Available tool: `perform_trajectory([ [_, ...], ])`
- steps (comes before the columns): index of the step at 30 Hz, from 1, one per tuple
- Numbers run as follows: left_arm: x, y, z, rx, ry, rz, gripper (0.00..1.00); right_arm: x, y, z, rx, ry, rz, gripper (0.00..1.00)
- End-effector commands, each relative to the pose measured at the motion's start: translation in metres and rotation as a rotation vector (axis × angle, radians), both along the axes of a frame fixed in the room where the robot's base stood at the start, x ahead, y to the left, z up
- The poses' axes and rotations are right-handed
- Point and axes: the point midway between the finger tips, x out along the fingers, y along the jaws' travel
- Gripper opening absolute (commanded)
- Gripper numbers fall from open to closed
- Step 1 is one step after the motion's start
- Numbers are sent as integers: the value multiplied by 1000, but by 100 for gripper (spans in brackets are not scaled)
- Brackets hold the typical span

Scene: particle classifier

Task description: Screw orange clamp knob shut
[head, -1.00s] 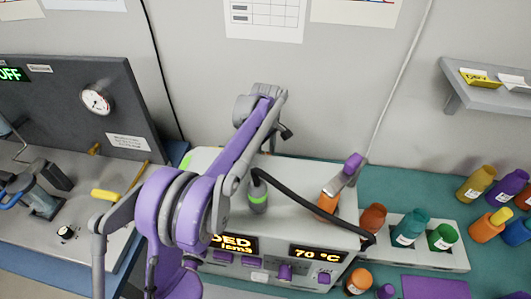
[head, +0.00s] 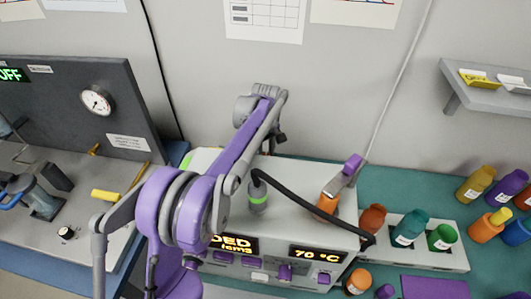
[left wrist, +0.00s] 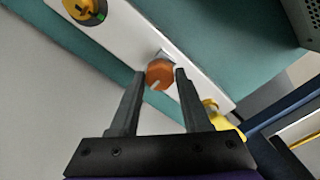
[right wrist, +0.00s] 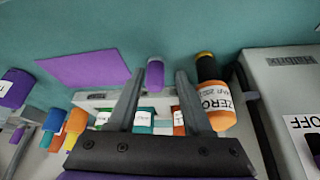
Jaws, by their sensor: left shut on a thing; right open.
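The orange clamp knob (left wrist: 160,75) is faceted, with a short white mark on its face. In the left wrist view it sits at the edge of a pale strip (left wrist: 135,42), between the fingertips of my left gripper (left wrist: 161,72), which is shut on it. In the head view my left gripper (head: 276,143) is small and dark behind the grey instrument box (head: 300,180); the knob is hidden there. My right gripper (right wrist: 156,77) is open in the right wrist view. A small purple-topped item (right wrist: 155,74) shows between its fingers, apparently beyond them. The right gripper is not in the head view.
A yellow knob (left wrist: 85,9) is on the same pale strip. A black hose crosses the box top near an orange piece (head: 328,204). Several bottles stand at the right, beside a purple mat (head: 435,287).

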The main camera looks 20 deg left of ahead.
Motion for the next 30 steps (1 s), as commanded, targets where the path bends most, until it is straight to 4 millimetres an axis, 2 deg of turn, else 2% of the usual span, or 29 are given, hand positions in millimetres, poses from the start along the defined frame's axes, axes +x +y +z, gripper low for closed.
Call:
perform_trajectory([
  [8,0,0,0,0,0,-6,0,0,0,0,0,0,0,50],
  [9,0,0,0,0,0,-6,52,0,0,0,0,0,0,50],
  [13,0,0,0,0,0,-6,76,0,0,0,0,0,0,50],
  [23,0,0,2,0,0,-5,77,0,0,0,0,0,0,50],
  [26,0,0,11,0,0,-5,77,0,0,1,0,0,0,50],
  [30,0,0,37,0,0,-5,77,1,0,3,0,-1,0,50],
])
